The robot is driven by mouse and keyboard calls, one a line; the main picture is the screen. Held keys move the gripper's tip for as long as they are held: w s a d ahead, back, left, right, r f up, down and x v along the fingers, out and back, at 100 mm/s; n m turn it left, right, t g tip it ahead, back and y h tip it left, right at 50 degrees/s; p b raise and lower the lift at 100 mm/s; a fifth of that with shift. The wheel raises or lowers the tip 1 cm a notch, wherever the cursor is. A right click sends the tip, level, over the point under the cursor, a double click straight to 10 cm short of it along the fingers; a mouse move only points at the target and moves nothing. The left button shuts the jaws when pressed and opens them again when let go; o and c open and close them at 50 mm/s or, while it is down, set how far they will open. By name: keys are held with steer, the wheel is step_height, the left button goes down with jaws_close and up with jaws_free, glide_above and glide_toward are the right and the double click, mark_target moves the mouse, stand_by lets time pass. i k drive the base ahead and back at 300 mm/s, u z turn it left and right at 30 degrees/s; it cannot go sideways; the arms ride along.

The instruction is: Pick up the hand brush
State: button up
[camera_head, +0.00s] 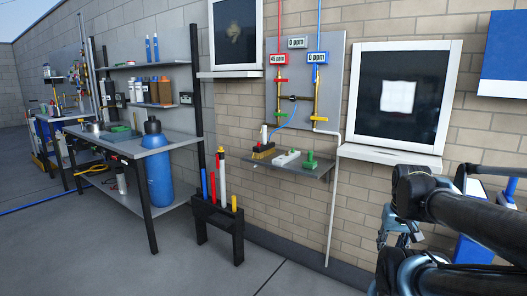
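A hand brush (262,152) with tan bristles and a dark top rests near the left end of a small wall shelf (299,167). It looks small from here, and its handle is hard to make out. My arm comes in at the lower right, in front of the brick wall. What looks like my gripper (392,228) is at the arm's left end, well to the right of the brush and apart from it. Its fingers are too unclear to show whether they are open or shut.
A white block (286,158) and a green object (310,160) stand right of the brush. Pipes and a blue hose are on the panel behind. A black rack of tubes (216,226) stands below left. A workbench (165,143) is farther left; the floor in front is clear.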

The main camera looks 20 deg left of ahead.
mark_target(266, 149)
steer(key=u, duration=0.4)
steer(key=i, duration=1.2)
steer(key=u, duration=0.2)
